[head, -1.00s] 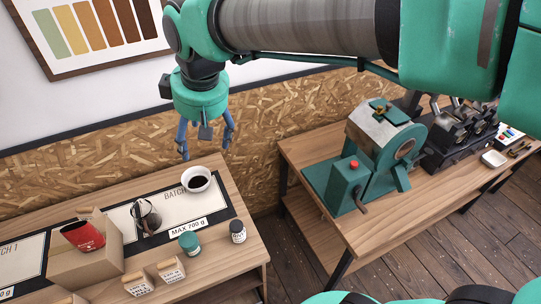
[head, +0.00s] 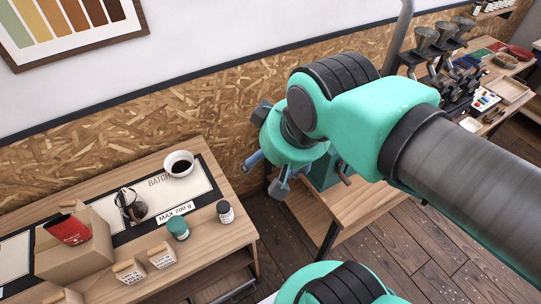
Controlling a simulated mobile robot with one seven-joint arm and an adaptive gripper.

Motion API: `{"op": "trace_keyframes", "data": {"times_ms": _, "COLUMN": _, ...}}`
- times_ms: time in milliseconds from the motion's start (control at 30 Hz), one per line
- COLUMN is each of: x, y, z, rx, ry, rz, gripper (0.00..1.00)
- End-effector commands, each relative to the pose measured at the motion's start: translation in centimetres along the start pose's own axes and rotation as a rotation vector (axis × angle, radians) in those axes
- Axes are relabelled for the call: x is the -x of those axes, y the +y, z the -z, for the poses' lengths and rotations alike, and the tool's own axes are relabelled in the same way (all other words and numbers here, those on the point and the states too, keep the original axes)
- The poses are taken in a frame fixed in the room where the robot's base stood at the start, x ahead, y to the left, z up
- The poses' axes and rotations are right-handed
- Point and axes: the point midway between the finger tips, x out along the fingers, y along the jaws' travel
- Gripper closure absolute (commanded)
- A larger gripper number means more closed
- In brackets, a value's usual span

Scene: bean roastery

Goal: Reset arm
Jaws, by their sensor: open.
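My gripper (head: 268,175) is in the head view, to the right of the left table and above the gap between the two tables. My arm reaches in from the right and folds down to the gripper. The arm hides most of the green machine (head: 322,172) on the right table.
The left table (head: 222,238) bears a white bowl (head: 170,160) of dark contents, a glass vessel (head: 137,210), a green-lidded jar (head: 178,236), a dark-lidded jar (head: 226,218) and a cardboard box (head: 85,258) with a red bag (head: 68,229). Dark floor (head: 285,243) shows between the tables.

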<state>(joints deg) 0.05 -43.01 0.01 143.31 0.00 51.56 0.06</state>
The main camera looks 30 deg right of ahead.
Motion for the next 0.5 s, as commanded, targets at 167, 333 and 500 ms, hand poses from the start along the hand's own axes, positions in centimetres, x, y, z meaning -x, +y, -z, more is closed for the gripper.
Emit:
{"op": "trace_keyframes", "data": {"times_ms": 167, "x": 0.0, "y": 0.0, "z": 0.0, "rx": 0.000, "ry": 0.000, "rz": 0.000, "gripper": 0.27}}
{"op": "trace_keyframes", "data": {"times_ms": 333, "x": -0.1, "y": 0.0, "z": 0.0, "rx": 0.001, "ry": 0.000, "rz": 0.000, "gripper": 0.27}}
{"op": "trace_keyframes", "data": {"times_ms": 500, "x": -1.2, "y": 0.0, "z": -0.6, "rx": 0.001, "ry": 0.000, "rz": 0.000, "gripper": 0.27}}
